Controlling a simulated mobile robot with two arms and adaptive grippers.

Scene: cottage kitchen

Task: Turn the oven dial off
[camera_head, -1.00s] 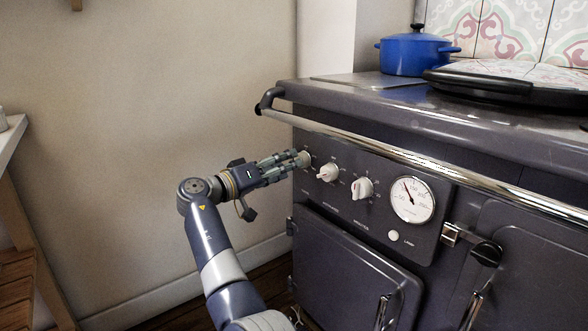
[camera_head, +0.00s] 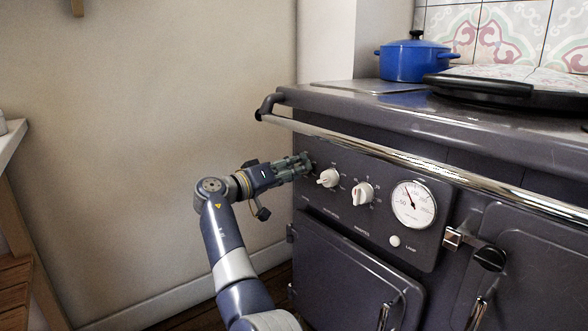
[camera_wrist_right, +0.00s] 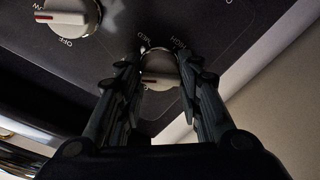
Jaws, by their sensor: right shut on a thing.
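My right gripper (camera_head: 304,165) is at the leftmost dial on the oven's dark control panel. In the right wrist view the pale round dial (camera_wrist_right: 159,68) sits between the two fingers, and the gripper is shut on it. The labels MED and HIGH show around it; its pointer setting is not clear. In the head view the gripper hides this dial. A second white dial (camera_head: 328,178) and a third white dial (camera_head: 362,194) stand to its right, clear of the gripper. The second dial also shows in the right wrist view (camera_wrist_right: 78,14) with an OFF label. My left gripper is out of view.
A chrome rail (camera_head: 400,157) runs along the oven front above the dials. A round gauge (camera_head: 413,204) and closed oven doors (camera_head: 350,262) are right of and below the dials. A blue pot (camera_head: 412,62) stands on top. Free space lies left of the oven.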

